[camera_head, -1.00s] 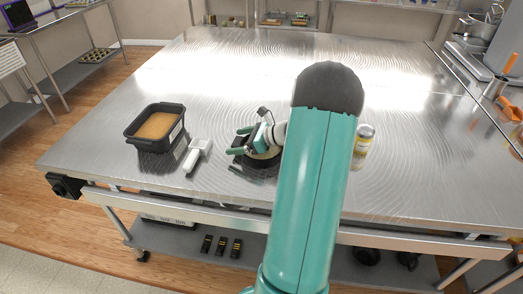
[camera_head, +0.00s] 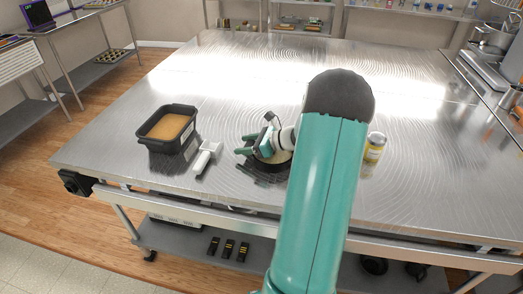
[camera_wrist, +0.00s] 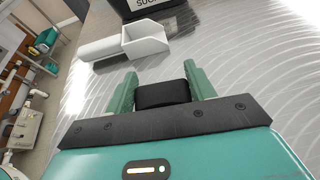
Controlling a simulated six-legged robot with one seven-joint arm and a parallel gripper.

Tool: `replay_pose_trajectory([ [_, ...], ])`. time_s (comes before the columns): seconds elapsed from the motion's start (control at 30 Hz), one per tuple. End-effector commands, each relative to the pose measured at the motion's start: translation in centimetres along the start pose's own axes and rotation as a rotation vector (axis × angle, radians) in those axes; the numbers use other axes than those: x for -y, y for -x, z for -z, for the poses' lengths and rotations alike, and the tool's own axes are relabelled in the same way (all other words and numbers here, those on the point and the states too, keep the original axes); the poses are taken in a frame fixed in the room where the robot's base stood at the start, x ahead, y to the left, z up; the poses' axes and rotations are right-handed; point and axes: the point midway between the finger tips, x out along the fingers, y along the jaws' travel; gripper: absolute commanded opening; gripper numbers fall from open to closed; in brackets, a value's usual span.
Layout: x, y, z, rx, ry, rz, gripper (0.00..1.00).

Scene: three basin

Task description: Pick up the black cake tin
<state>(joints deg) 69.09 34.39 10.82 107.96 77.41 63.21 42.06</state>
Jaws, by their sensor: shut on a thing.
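The black cake tin (camera_head: 272,166) is a low, round, dark tin with a lighter inside, on the steel table, partly hidden behind my gripper and arm. My gripper (camera_head: 246,145) is at the tin, with its teal fingers over its left side. In the wrist view, my gripper (camera_wrist: 162,84) has a finger on each side of a black piece of the cake tin (camera_wrist: 162,95) and is shut on it. I cannot tell whether the tin is clear of the table.
A white scoop (camera_head: 207,157) lies just left of the tin. A black rectangular container (camera_head: 153,146) with tan contents stands further left. A yellow-labelled jar (camera_head: 374,148) stands right of my arm. The back of the steel table (camera_head: 290,65) is clear.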

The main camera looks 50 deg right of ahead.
Motion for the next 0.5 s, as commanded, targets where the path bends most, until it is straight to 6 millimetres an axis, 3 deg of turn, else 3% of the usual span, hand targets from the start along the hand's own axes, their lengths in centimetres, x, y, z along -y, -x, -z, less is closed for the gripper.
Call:
replay_pose_trajectory([
  [0.23,-0.2,0.1,0.4,-0.009,-0.008,-0.002,0.26],
  [0.5,-0.1,0.7,-1.4,-0.006,-0.004,-0.001,0.26],
])
